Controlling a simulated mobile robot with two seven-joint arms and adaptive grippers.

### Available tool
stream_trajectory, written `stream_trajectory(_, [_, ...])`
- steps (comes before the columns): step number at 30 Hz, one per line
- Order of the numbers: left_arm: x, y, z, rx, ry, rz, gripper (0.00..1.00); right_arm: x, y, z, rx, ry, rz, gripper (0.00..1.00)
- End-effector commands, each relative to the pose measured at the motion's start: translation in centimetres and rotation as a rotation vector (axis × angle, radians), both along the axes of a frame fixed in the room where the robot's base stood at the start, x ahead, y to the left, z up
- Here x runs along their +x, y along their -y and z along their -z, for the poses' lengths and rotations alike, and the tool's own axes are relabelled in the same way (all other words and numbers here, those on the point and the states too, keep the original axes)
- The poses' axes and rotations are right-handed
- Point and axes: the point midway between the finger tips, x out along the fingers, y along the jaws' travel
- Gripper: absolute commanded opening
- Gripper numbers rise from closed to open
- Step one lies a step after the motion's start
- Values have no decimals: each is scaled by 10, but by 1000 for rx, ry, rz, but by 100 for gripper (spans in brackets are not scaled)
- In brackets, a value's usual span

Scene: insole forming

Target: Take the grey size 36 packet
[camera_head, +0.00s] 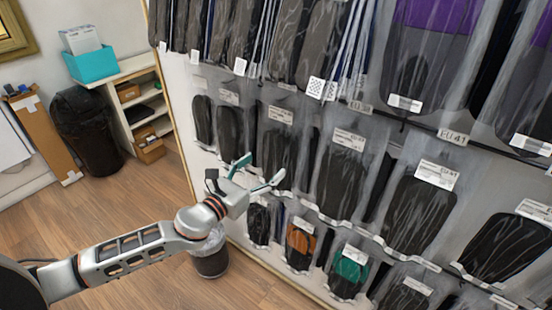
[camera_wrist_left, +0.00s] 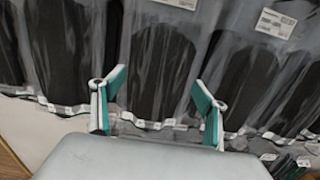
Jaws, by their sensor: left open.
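My left gripper (camera_head: 260,169) is open and empty, raised in front of the middle row of hanging clear packets. In the left wrist view its two teal-tipped fingers (camera_wrist_left: 158,84) stand wide apart, with a packet of dark grey insoles (camera_wrist_left: 163,66) behind the gap. No packet lies between the fingers. In the head view a dark grey packet (camera_head: 278,148) hangs just behind the gripper, and smaller dark grey packets (camera_head: 230,125) hang to its left. The size labels near the gripper are too small to read, so I cannot tell which packet is size 36. My right gripper is not in view.
Packets hang in rows on a white wall rack, some marked EU 41 (camera_head: 437,174) at the right. Below hang packets with orange (camera_head: 300,243) and green (camera_head: 350,270) insoles. A bin (camera_head: 210,262) stands under my arm. Wooden floor (camera_head: 130,210) lies clear at left.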

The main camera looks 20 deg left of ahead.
Motion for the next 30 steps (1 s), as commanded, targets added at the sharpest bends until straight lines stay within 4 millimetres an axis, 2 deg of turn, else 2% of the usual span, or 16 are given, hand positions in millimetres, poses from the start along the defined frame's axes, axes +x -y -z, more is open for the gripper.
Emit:
stream_trajectory(9, [39, 15, 8, -3, 0, 1, 73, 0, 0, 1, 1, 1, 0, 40])
stream_trajectory(19, [46, 17, 9, -2, -3, 1, 73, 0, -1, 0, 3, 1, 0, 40])
stream_trajectory(20, [46, 17, 9, -2, -3, 1, 71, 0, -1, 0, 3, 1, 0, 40])
stream_trajectory(24, [46, 17, 9, -2, -3, 1, 34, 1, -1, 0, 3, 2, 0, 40])
stream_trajectory(25, [46, 17, 9, -3, -3, 1, 30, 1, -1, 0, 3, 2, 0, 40])
stream_trajectory(30, [46, 17, 8, -2, -2, 1, 30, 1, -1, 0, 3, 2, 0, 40])
